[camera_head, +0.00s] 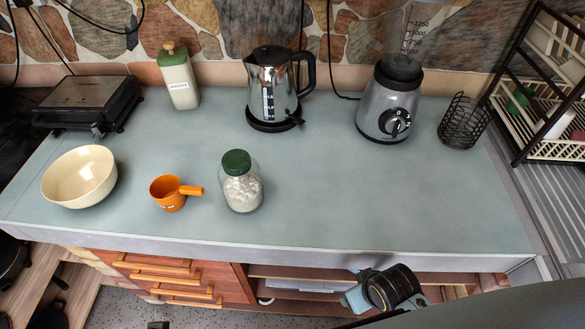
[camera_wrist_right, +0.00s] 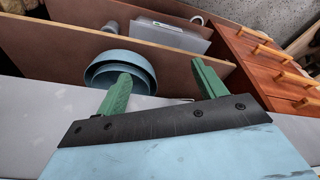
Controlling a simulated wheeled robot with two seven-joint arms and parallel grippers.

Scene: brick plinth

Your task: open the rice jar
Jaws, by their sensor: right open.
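A clear glass jar (camera_head: 242,190) with white contents stands upright on the counter, right of the orange cup. Its green lid (camera_head: 236,162) sits on top. A pale canister (camera_head: 179,80) with a green lid, wooden knob and unreadable label stands at the back. My right gripper (camera_wrist_right: 160,84) is open and empty in the right wrist view, its two green fingers apart. In the head view my right wrist (camera_head: 385,290) is low in front of the counter's edge, right of and well apart from the jar. My left gripper is not in view.
The counter (camera_head: 320,200) is clear right of the jar. An orange cup (camera_head: 170,193) and cream bowl (camera_head: 79,177) stand left. A kettle (camera_head: 272,88), blender (camera_head: 389,105) and wire basket (camera_head: 463,122) stand behind. Open shelves with blue bowls (camera_wrist_right: 122,68) lie below the counter.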

